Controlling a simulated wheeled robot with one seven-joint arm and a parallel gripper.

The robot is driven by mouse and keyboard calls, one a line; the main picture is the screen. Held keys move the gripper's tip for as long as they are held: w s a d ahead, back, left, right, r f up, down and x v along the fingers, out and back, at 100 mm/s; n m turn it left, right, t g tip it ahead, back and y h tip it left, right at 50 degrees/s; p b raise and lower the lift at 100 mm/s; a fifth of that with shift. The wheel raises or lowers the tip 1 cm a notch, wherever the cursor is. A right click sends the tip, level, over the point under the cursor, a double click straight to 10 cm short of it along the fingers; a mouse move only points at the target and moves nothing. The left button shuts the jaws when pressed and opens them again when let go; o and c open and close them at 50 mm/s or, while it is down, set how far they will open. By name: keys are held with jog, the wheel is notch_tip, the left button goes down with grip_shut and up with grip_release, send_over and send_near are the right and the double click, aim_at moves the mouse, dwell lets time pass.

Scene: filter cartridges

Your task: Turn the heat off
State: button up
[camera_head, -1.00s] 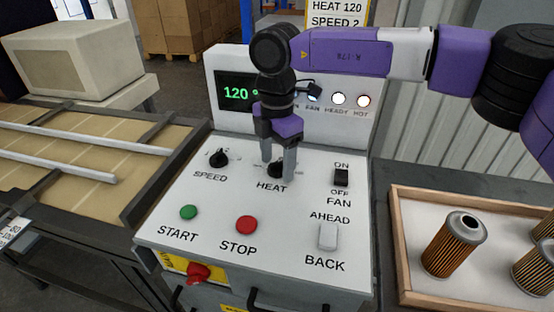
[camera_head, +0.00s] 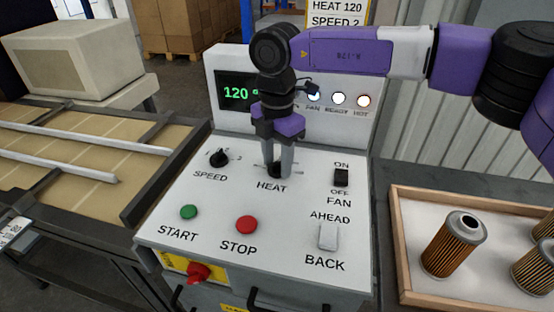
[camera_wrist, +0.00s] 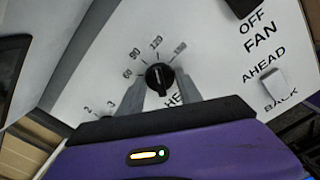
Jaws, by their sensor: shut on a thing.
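The black HEAT knob (camera_head: 276,170) is on the white control panel (camera_head: 290,215), between the SPEED knob and the FAN switch. My gripper (camera_head: 277,172) reaches down from above, its fingers closed on the knob's sides. In the wrist view the knob (camera_wrist: 159,77) shows between the two grey fingertips (camera_wrist: 160,88). The display (camera_head: 237,93) reads 120 in green.
The SPEED knob (camera_head: 219,158) is to the left. The FAN rocker (camera_head: 341,177), AHEAD/BACK switch (camera_head: 328,236), START button (camera_head: 188,212), STOP button (camera_head: 246,224) and red knob (camera_head: 198,272) are nearby. A wooden tray (camera_head: 398,240) with filter cartridges (camera_head: 454,245) stands at right.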

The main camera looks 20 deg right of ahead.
jog(key=n, duration=0.6)
jog(key=shift+r, duration=0.1)
jog(key=n+p, duration=0.1)
jog(key=n, duration=0.4)
jog(key=shift+n, duration=0.3)
jog(key=n, duration=0.5)
jog(key=shift+p, duration=0.35)
jog(key=n, duration=0.5)
jog(key=shift+w+p, duration=0.1)
jog(key=shift+p, duration=0.2)
jog(key=shift+n, duration=0.5)
jog(key=o, duration=1.4)
